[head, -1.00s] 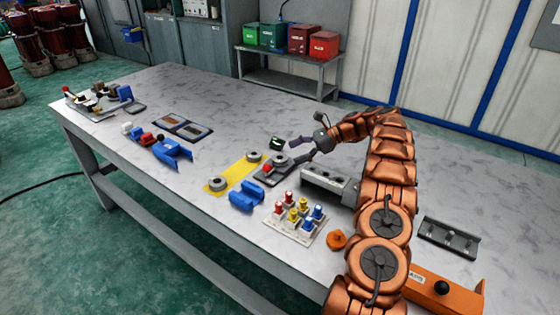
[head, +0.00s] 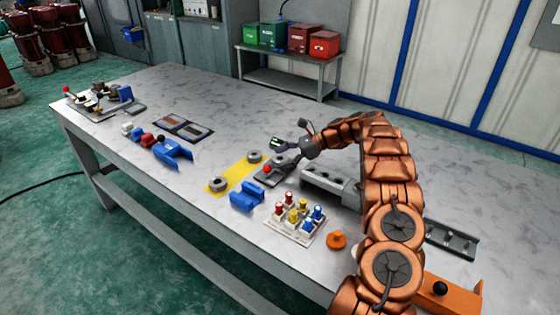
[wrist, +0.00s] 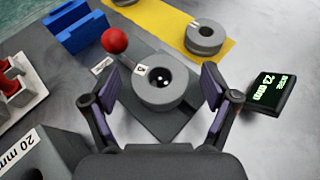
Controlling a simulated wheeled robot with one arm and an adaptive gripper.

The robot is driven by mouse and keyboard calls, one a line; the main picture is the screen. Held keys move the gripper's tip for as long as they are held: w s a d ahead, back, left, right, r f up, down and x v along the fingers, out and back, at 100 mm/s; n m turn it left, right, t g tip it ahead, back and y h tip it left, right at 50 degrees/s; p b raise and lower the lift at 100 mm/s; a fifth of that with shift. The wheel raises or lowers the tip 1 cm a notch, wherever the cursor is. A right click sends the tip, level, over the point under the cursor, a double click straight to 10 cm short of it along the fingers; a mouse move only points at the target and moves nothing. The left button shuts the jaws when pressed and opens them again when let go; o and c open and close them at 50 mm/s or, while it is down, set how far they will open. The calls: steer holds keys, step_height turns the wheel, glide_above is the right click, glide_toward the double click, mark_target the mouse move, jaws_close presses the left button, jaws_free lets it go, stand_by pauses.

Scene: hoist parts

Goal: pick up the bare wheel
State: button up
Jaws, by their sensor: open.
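Two grey wheels with centre holes lie on a yellow strip. The nearer wheel (head: 218,184) is at its front end and the farther wheel (head: 255,156) at its back end; one shows whole in the wrist view (wrist: 205,37). I cannot tell which is called bare. Another round grey part (wrist: 160,100) with a dark bore sits on a dark plate, beside a lever with a red ball (wrist: 114,40). My gripper (wrist: 160,85) is open and empty, its fingers on either side of this round part in the picture. Contact and height are unclear.
A small display (wrist: 265,92) reading 23 mm stands right of my gripper. A grey block (head: 325,184) marked 20 mm, a blue holder (head: 247,197) and a tray of coloured pegs (head: 296,224) are close by. The table's back right is clear.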

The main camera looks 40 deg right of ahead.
jaws_close()
stand_by(0.7)
